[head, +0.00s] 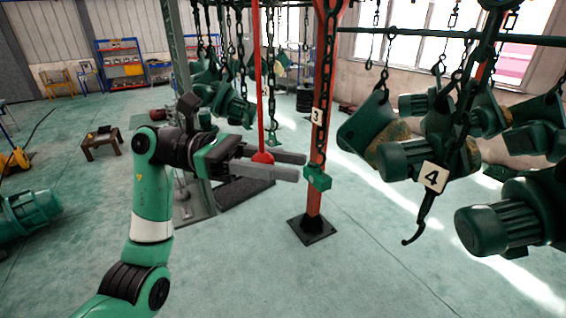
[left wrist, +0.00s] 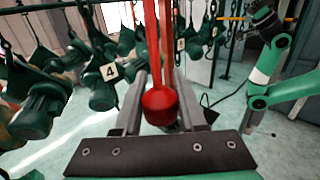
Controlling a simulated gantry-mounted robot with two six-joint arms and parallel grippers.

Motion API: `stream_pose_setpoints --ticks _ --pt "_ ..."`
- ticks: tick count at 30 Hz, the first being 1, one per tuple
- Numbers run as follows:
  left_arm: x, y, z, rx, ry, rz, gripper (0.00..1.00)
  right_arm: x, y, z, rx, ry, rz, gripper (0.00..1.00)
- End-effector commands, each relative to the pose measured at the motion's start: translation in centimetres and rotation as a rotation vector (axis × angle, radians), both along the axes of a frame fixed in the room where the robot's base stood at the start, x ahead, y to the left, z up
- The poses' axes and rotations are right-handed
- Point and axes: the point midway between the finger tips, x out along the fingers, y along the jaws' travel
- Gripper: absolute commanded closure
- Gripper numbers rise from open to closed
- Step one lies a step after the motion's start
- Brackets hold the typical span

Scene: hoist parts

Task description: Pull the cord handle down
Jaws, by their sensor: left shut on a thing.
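The red cord (head: 260,80) hangs down from above, and its round red handle (head: 263,157) is at its lower end. My left gripper (head: 277,166) reaches in from the left and is shut on the red handle, with grey fingers on both sides of it. In the left wrist view the red handle (left wrist: 160,106) sits between the two fingers (left wrist: 165,115), and the cord runs upward from it. My right gripper is not seen in the head view; an arm of mine shows at the right of the left wrist view, its gripper not clear.
A red post (head: 320,110) with a number 3 tag stands just right of the handle. Chains and green hoists (head: 410,160) hang at the right, one with a number 4 tag (head: 433,177). A small brown stool (head: 101,143) stands at the left. The floor in front is clear.

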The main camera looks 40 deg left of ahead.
Motion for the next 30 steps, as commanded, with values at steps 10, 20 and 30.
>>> stream_pose_setpoints --ticks 10,20,30 --pt "0.0 0.0 -4.7 0.0 -0.001 0.0 1.0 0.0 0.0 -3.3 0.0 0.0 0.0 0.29" --pt "0.0 0.0 -4.5 0.0 0.001 0.0 0.42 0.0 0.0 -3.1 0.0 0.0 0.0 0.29" --pt "0.0 0.0 -4.4 0.0 0.0 0.0 0.28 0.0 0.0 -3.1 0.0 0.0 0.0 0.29"
